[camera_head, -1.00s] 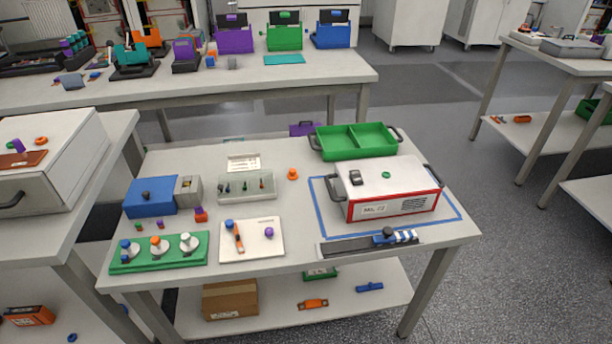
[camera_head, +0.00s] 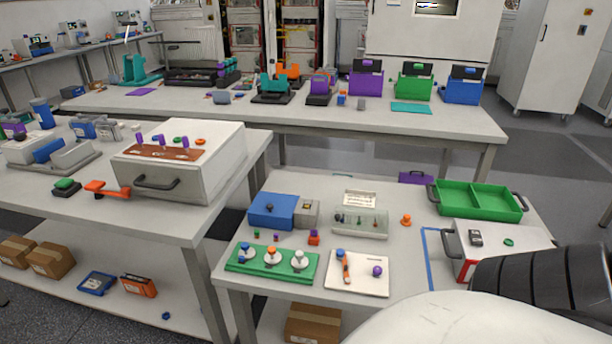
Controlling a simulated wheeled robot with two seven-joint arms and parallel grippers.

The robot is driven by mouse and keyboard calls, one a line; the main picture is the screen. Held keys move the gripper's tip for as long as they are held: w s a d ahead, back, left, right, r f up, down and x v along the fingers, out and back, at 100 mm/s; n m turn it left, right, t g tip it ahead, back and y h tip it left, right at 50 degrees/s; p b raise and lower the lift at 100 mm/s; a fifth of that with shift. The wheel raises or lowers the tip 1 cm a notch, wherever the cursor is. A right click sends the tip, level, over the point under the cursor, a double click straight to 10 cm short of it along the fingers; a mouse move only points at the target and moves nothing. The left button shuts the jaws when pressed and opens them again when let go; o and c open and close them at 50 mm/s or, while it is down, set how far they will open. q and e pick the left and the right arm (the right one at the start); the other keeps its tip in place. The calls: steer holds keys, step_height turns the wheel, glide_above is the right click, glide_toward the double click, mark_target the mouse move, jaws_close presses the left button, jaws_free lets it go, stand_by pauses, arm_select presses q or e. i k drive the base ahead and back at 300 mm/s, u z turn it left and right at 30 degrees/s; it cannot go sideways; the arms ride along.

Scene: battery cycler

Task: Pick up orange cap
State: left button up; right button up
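A small orange piece with a round top (camera_head: 406,220) stands alone on the white table, right of the clear tray. A round orange knob-like cap (camera_head: 271,251) sits on the middle white holder of the green board (camera_head: 240,264). A flat orange ring (camera_head: 200,142) lies on the large white box with a handle. I cannot tell which of these is the orange cap. Part of my own arm, black and white, covers the lower right corner. Neither of my grippers is in view.
The clear tray (camera_head: 358,224), blue box (camera_head: 270,211) and white plate (camera_head: 375,287) share the table. A green two-compartment tray (camera_head: 480,199) and a white-and-red device (camera_head: 500,237) stand at right. A second table with the large white box (camera_head: 180,165) is at left.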

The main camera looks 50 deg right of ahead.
mark_target(407, 222)
steer(key=u, duration=0.75)
steer(key=k, duration=1.55)
steer(key=z, duration=0.45)
